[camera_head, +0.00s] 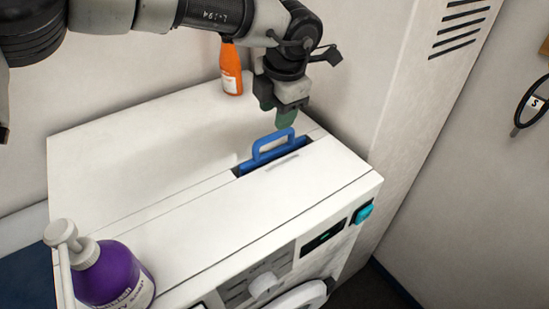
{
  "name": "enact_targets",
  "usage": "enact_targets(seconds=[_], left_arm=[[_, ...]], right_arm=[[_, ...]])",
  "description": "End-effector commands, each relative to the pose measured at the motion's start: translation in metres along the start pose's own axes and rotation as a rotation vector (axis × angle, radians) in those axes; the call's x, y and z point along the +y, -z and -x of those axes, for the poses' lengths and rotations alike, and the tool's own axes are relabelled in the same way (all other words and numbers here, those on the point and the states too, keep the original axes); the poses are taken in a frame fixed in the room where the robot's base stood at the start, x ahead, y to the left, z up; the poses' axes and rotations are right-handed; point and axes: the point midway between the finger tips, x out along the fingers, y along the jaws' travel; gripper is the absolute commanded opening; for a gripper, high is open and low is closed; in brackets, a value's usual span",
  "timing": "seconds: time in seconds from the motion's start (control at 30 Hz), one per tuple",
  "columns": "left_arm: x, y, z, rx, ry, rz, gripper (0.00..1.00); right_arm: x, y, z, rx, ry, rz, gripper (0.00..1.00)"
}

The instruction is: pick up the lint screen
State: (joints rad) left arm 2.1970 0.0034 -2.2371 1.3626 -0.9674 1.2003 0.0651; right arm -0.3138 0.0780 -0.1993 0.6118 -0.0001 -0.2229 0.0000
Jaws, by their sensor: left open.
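The lint screen (262,157) is blue with a loop handle that stands up out of a slot in the white machine's top. Its lower part is hidden inside the slot. My left gripper (285,118) is above and just behind the handle, pointing down, with greenish fingertips. It is open and appears apart from the handle. The right gripper is not in view.
The white machine (130,165) has a mostly clear top. An orange bottle (231,70) stands at its back, close to my left arm. A purple pump bottle (115,276) is at the front left. A wall panel with vents (460,28) rises at the right.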

Motion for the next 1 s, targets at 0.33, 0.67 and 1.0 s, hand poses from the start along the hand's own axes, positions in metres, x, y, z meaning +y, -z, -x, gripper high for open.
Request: enact_targets(seconds=[0.33,0.67,1.0], left_arm=[[-0.004,0.000,-0.031,0.004,0.001,-0.003,0.45],[-0.008,0.000,-0.070,0.000,0.000,0.000,0.45],[-0.008,0.000,-0.071,-0.001,0.000,0.001,0.24]], right_arm=[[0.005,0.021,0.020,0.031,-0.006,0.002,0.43],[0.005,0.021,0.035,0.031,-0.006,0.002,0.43],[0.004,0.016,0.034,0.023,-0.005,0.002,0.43]])
